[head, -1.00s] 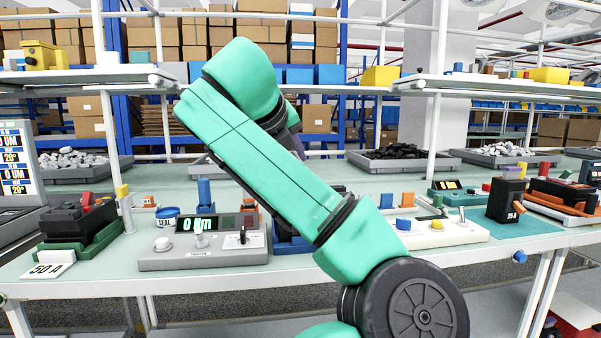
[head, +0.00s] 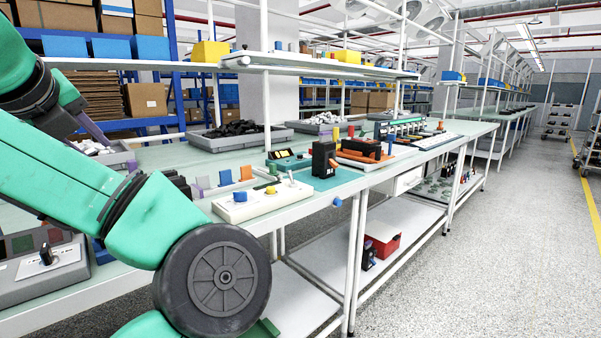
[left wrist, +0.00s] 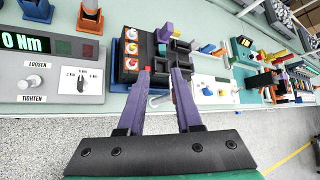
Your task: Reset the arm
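My left arm crosses the left side of the head view, and a purple finger of my left gripper (head: 95,132) shows behind it. In the left wrist view the two purple fingers of my left gripper (left wrist: 160,72) are spread apart with a gap between the tips. Past the tips stands a black device (left wrist: 133,55) with red, orange and yellow round parts and a purple piece on top, in a blue holder. I cannot tell whether the fingers touch it. My right gripper is in neither view.
A grey torque tester (head: 40,270) sits at left, partly behind my arm. A white panel (head: 262,200) with coloured knobs and a black block (head: 325,159) on a teal mat stand along the bench. A red box (head: 383,238) sits on the lower shelf.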

